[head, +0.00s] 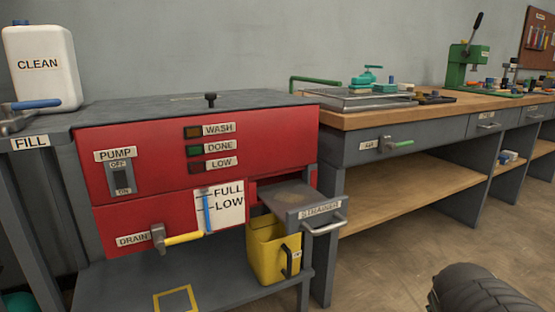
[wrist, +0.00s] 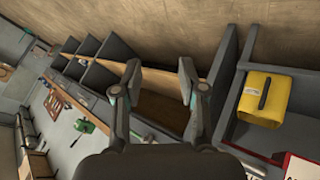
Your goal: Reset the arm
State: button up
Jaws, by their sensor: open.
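My gripper (wrist: 160,82) shows in the wrist view with its two fingers spread apart and nothing between them. It hangs in free air, away from the benches. The wrist view is turned on its side, with the floor along the top and the workbench shelving beyond the fingers. In the head view my gripper does not show; a dark rounded part of my own body is at the lower right.
A red washing station (head: 215,150) stands at left, with a yellow bucket (head: 272,250) under a strainer drawer (head: 305,200). A wooden workbench (head: 440,112) runs right, holding a green press (head: 468,62). Floor (head: 390,260) in front is clear.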

jog(key=s+a+r+y+p, duration=0.2)
jog(key=s+a+r+p, duration=0.1)
jog(key=a, duration=0.5)
jog(key=s+a+r+g+y+p, duration=0.1)
jog(key=s+a+r+y+p, duration=0.1)
jog(key=a, duration=0.6)
jog(key=s+r+y, duration=0.1)
jog(key=s+r, duration=0.1)
jog(key=s, duration=0.1)
jog(key=shift+s+a+r+m+p, duration=0.15)
jog(key=shift+s+a+m+p, duration=0.1)
jog(key=shift+m+p, duration=0.15)
